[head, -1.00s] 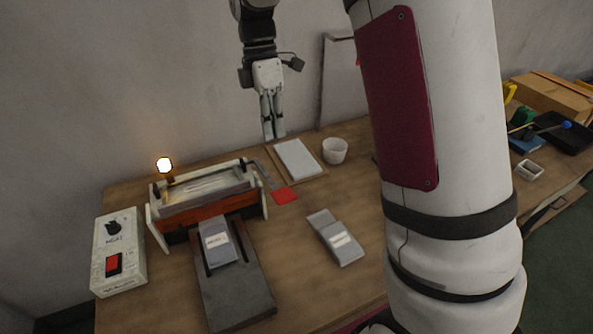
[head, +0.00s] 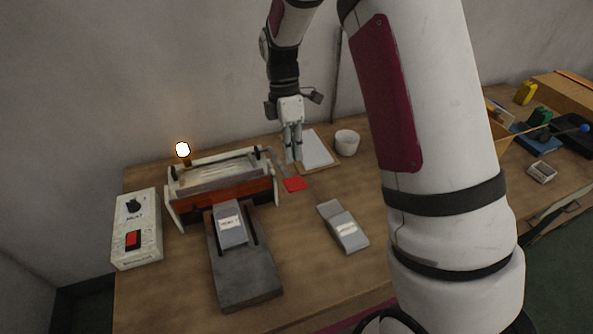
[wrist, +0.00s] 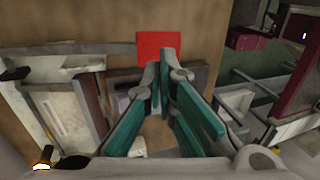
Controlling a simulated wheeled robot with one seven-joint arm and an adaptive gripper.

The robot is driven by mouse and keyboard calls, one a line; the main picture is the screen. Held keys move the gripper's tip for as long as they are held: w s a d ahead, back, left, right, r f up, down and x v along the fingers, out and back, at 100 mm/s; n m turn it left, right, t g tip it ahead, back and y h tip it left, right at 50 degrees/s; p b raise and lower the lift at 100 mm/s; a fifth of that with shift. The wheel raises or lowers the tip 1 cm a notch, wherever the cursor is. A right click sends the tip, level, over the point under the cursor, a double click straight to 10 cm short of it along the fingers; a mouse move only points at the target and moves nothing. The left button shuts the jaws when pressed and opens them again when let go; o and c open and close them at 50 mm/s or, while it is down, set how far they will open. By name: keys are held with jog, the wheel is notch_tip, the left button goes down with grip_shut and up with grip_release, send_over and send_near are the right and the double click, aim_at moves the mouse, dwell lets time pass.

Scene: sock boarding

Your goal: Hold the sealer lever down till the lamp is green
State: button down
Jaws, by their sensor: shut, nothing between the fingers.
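The sealer (head: 222,192) stands at the left of the table with its jaw section raised on white side arms. Its grey lever ends in a flat red pad (head: 295,184) on the right; the pad also shows in the wrist view (wrist: 160,44). The lamp (head: 183,149) at the sealer's back left glows amber-yellow, not green. My gripper (head: 294,160) is shut and empty, pointing down near the pad. In the wrist view its fingertips (wrist: 166,56) overlap the pad's near edge; I cannot tell whether they touch it.
A grey pouch (head: 229,224) lies on the dark stand before the sealer, another (head: 343,228) to its right. A control box (head: 136,230) with knob and red switch stands left. A white cup (head: 347,142) and a paper-topped board (head: 316,150) lie behind the pad.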

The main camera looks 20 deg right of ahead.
aim_at(296, 182)
jog(key=p+x, duration=0.1)
jog(key=x, duration=0.3)
jog(key=shift+s+f, duration=0.15)
jog(key=shift+s, duration=0.05)
jog(key=shift+f, duration=0.7)
